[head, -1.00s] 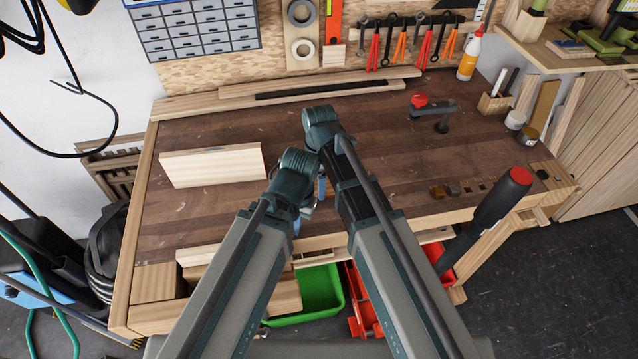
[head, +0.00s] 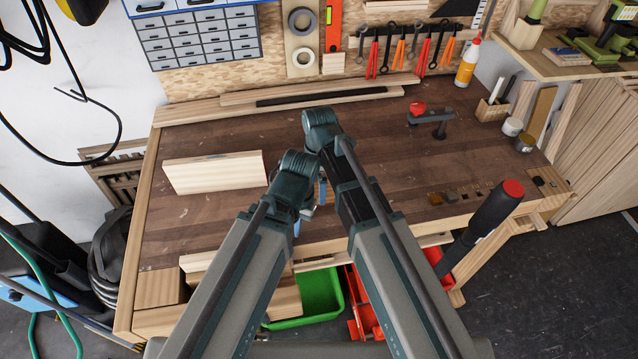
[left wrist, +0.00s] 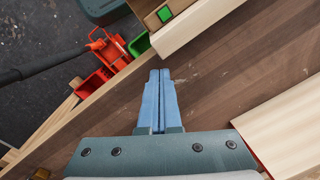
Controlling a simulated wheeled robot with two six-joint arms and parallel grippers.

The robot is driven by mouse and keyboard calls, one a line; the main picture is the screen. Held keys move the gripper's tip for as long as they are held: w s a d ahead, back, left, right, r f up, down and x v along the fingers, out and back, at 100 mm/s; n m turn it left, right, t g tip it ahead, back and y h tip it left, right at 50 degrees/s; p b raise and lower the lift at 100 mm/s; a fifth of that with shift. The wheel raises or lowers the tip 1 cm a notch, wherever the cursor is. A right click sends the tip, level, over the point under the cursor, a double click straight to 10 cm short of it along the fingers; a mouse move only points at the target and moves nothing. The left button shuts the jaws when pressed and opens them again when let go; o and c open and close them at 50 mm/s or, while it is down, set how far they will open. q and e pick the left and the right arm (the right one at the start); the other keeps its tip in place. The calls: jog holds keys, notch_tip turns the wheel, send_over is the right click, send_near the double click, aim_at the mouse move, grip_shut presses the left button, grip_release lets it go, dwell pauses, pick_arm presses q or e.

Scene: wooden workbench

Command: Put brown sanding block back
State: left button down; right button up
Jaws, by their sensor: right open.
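In the head view my right gripper (head: 322,190) is mostly hidden behind my arms; a bit of blue finger shows. It is open, left of the brown block and apart from it.
A pale wooden board (head: 215,173) stands on the left of the bench. A red-knobbed clamp (head: 432,118) is at the back right. A dark handle with a red end (head: 485,228) rises at the front right. A green bin (head: 318,298) is below. The middle right is clear.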

notch_tip(320, 180, up, 10)
jog(key=p, duration=0.8)
jog(key=shift+p, duration=0.35)
jog(key=shift+f, duration=0.15)
jog(key=s+d+m, duration=0.4)
jog(key=d+m, duration=0.4)
jog(key=m, duration=0.2)
jog(key=s+d+m, duration=0.4)
jog(key=d+m, duration=0.4)
jog(key=m, duration=0.2)
jog(key=s+a+f+n+h+b, duration=0.1)
jog(key=s+a+f+n+b, duration=0.1)
jog(key=s+a, duration=0.4)
jog(key=a+n, duration=0.1)
jog(key=a, duration=0.3)
jog(key=shift+n, duration=0.3)
